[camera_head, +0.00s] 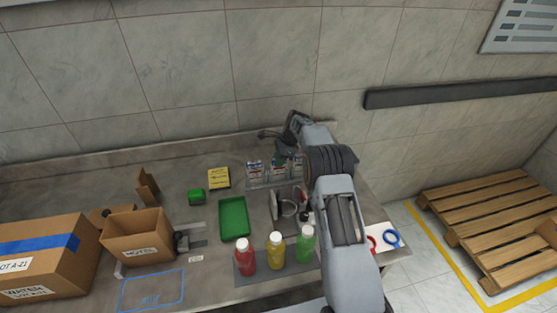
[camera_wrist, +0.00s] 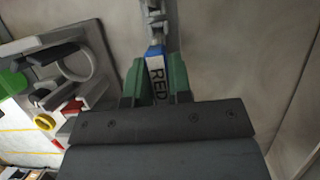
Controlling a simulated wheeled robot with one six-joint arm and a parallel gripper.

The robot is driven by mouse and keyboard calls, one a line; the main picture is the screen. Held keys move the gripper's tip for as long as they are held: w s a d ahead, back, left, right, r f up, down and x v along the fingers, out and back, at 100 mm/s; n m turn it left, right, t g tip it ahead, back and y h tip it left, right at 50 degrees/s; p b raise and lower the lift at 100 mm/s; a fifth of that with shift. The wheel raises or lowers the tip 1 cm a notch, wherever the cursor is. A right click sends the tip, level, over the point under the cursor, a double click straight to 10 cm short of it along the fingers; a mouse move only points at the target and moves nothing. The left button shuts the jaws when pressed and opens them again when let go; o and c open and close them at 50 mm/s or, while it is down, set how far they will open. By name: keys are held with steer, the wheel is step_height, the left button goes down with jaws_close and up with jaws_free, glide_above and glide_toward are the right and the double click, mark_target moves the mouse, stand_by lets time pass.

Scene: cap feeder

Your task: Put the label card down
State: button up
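My gripper (camera_wrist: 157,68) shows two green fingers in the wrist view. They stand on either side of the label card (camera_wrist: 158,81), which is white with the word RED and a blue band, and appear closed on it. In the head view my gripper (camera_head: 284,150) is over the back of the bench, close to a row of small printed cards or packs (camera_head: 255,170) on a grey stand. The held card cannot be made out clearly there. My arm hides part of the bench to the right.
Red (camera_head: 246,258), yellow (camera_head: 276,252) and green (camera_head: 306,246) bottles stand on a grey strip at the front. A green tray (camera_head: 234,218), a grey ring fixture (camera_head: 288,207) and an open carton (camera_head: 138,238) are nearby. A blue-outlined area (camera_head: 152,291) is clear at front left.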

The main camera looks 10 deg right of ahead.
steer(key=o, duration=0.4)
steer(key=shift+r, duration=0.15)
steer(key=v, duration=1.1)
steer(key=s+a+r+n+t+h, duration=0.15)
steer(key=s+r+n, duration=0.25)
steer(key=s+r, duration=0.4)
steer(key=s+a+r+n+t+h, duration=0.1)
steer(key=s+r+n, duration=0.1)
steer(key=s+n, duration=0.5)
steer(key=s+a+r+n+t+h, duration=0.1)
steer(key=s+a+r+n, duration=0.15)
steer(key=s, duration=0.95)
steer(key=s+f+n+t, duration=0.1)
steer(key=s+f+n, duration=0.3)
steer(key=s, duration=0.6)
steer(key=shift+d+f+h, duration=0.45)
steer(key=shift+f, duration=0.4)
steer(key=shift+w+n, duration=0.1)
steer(key=shift+n, duration=0.15)
